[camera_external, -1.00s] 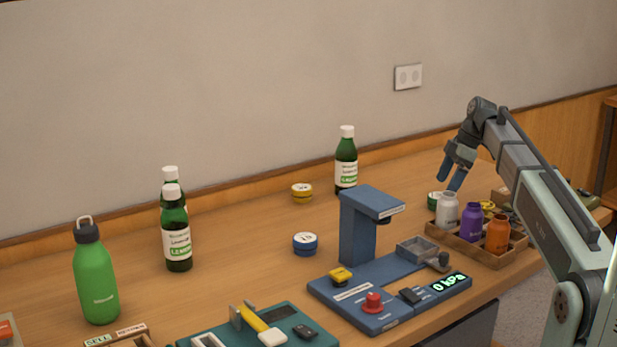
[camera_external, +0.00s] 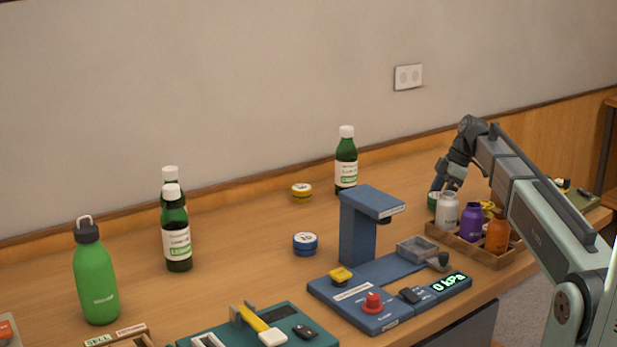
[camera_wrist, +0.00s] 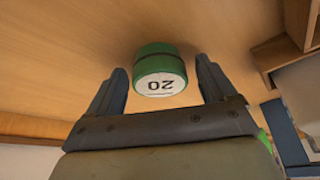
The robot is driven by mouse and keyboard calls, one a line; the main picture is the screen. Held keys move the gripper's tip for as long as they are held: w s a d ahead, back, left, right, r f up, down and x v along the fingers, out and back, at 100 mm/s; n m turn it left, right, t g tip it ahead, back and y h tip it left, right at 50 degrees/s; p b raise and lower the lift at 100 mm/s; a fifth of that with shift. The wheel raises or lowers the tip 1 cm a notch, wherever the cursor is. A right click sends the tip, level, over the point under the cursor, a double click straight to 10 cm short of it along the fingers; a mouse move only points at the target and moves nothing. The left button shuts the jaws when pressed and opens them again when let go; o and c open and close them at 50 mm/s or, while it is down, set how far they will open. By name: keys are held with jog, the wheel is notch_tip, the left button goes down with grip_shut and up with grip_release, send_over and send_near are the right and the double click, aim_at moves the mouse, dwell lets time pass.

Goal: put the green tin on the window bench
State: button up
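The green tin (camera_wrist: 158,72) has a white label marked 20, seen upside down in the wrist view. It stands on the wooden table, and in the external view a sliver of it (camera_external: 432,202) shows behind the white bottle. My gripper (camera_wrist: 163,80) is open, with one finger on each side of the tin and a gap to each. In the external view my gripper (camera_external: 440,187) points down at the tin, and its fingers are partly hidden. I cannot make out a window bench for certain.
A wooden tray (camera_external: 470,247) with white (camera_external: 447,212), purple (camera_external: 470,224) and orange (camera_external: 497,236) bottles stands close in front of the tin. A blue pump stand (camera_external: 358,240) and a dark green bottle (camera_external: 346,165) are to the left. A blue tin (camera_external: 305,245) and yellow tin (camera_external: 302,192) sit mid-table.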

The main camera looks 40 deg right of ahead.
jog(key=c, duration=1)
notch_tip(320, 180, up, 10)
dwell(0.3)
